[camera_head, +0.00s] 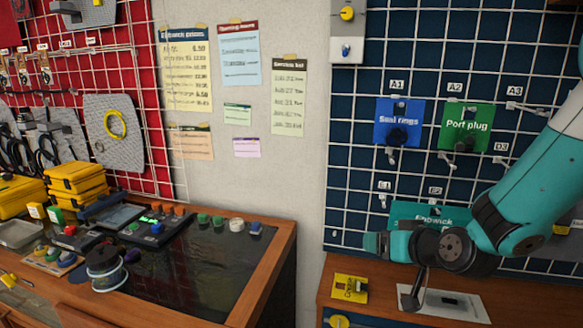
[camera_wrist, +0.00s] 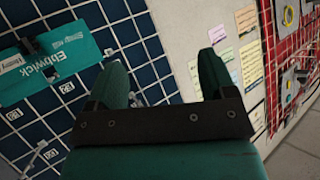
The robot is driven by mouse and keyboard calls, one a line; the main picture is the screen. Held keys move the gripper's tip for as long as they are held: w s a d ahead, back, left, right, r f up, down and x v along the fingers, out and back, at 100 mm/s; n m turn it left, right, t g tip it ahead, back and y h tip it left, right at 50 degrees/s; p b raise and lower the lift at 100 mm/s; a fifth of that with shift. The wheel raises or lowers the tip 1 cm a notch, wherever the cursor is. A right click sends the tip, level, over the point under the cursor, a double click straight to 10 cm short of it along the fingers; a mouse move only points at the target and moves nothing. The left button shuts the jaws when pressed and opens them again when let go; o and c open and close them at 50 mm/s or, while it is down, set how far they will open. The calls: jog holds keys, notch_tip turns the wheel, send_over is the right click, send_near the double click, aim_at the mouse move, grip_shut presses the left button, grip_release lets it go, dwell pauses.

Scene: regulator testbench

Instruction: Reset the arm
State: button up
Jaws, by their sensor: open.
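My teal arm reaches in from the right in the head view, in front of the blue pegboard. My gripper shows in the wrist view (camera_wrist: 162,85), with two dark green fingers spread apart and nothing between them. Its fingers point toward the wall, near the edge between the blue pegboard and the plain wall strip. In the head view the fingertips are hard to make out behind the wrist joints.
A blue "Seal rings" bag (camera_head: 398,122) and a green "Port plug" bag (camera_head: 466,128) hang on the pegboard. The left bench (camera_head: 262,275) holds several tools.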

jog(key=s+a+r+n+g+y, duration=0.2)
jog(key=s+a+r+g, duration=0.3)
jog(key=s, duration=0.3)
jog(key=s+r+n+g+h, duration=0.1)
jog(key=s+r+g, duration=0.1)
jog(key=s, duration=0.8)
jog(key=s+r+n+g+h, duration=0.1)
jog(key=s+g, duration=0.3)
jog(key=s, duration=0.7)
jog(key=shift+a+r+n, duration=0.15)
jog(key=shift+r+n, duration=0.35)
jog(key=shift+n, duration=0.2)
